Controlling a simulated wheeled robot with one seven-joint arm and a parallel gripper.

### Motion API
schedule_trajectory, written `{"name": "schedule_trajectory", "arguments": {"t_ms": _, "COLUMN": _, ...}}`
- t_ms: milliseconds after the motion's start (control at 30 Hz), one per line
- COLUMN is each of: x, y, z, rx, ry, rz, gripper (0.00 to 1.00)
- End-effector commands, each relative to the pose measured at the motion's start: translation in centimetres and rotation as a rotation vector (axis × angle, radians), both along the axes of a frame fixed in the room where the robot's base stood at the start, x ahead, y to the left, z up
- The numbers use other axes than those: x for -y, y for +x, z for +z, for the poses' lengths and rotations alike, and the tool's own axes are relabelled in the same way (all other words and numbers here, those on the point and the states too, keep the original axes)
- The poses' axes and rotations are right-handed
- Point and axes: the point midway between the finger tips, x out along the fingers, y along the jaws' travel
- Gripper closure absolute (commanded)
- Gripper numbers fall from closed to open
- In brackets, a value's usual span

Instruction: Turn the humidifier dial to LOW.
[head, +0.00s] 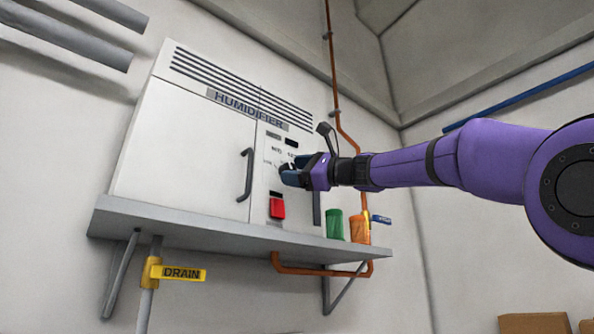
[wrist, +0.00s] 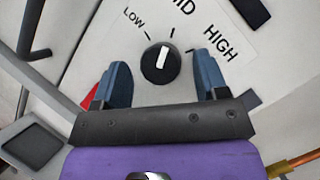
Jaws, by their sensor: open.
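The humidifier (head: 185,140) is a white cabinet on a grey wall shelf, with its control panel on the right part of its front. In the wrist view the black round dial (wrist: 158,66) has a white pointer line, turned about toward the MID mark. The LOW label (wrist: 133,18) is up and left of the dial, and HIGH is up and right. My gripper (wrist: 162,62) is open, with its two blue fingers on either side of the dial and apart from it in the picture. In the head view my gripper (head: 286,171) is at the panel and largely hides the dial.
A black door handle (head: 246,174) stands out left of the panel. A red switch (head: 277,206) is below the dial. Green (head: 335,225) and orange (head: 359,229) cups stand on the shelf (head: 180,220) at right. A copper pipe (head: 334,80) runs down the wall.

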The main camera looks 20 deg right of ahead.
Motion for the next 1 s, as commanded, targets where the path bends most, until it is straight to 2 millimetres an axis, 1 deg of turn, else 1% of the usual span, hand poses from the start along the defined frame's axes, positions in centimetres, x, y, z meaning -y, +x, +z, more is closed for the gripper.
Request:
{"name": "schedule_trajectory", "arguments": {"t_ms": 167, "x": -0.01, "y": -0.02, "z": 0.03, "rx": 0.0, "ry": 0.0, "rz": 0.0, "gripper": 0.33}}
{"name": "schedule_trajectory", "arguments": {"t_ms": 200, "x": 0.0, "y": -0.02, "z": 0.02, "rx": 0.0, "ry": 0.0, "rz": 0.0, "gripper": 0.35}}
{"name": "schedule_trajectory", "arguments": {"t_ms": 267, "x": 0.0, "y": -0.02, "z": 0.02, "rx": 0.0, "ry": 0.0, "rz": 0.0, "gripper": 0.49}}
{"name": "schedule_trajectory", "arguments": {"t_ms": 300, "x": 0.01, "y": -0.02, "z": 0.01, "rx": 0.0, "ry": 0.0, "rz": 0.0, "gripper": 0.58}}
{"name": "schedule_trajectory", "arguments": {"t_ms": 367, "x": 0.0, "y": -0.03, "z": 0.02, "rx": 0.0, "ry": 0.0, "rz": 0.0, "gripper": 0.72}}
{"name": "schedule_trajectory", "arguments": {"t_ms": 400, "x": 0.0, "y": -0.03, "z": 0.02, "rx": 0.0, "ry": 0.0, "rz": 0.0, "gripper": 0.81}}
{"name": "schedule_trajectory", "arguments": {"t_ms": 1000, "x": -0.01, "y": -0.03, "z": -0.01, "rx": 0.004, "ry": -0.012, "rz": 0.001, "gripper": 0.82}}
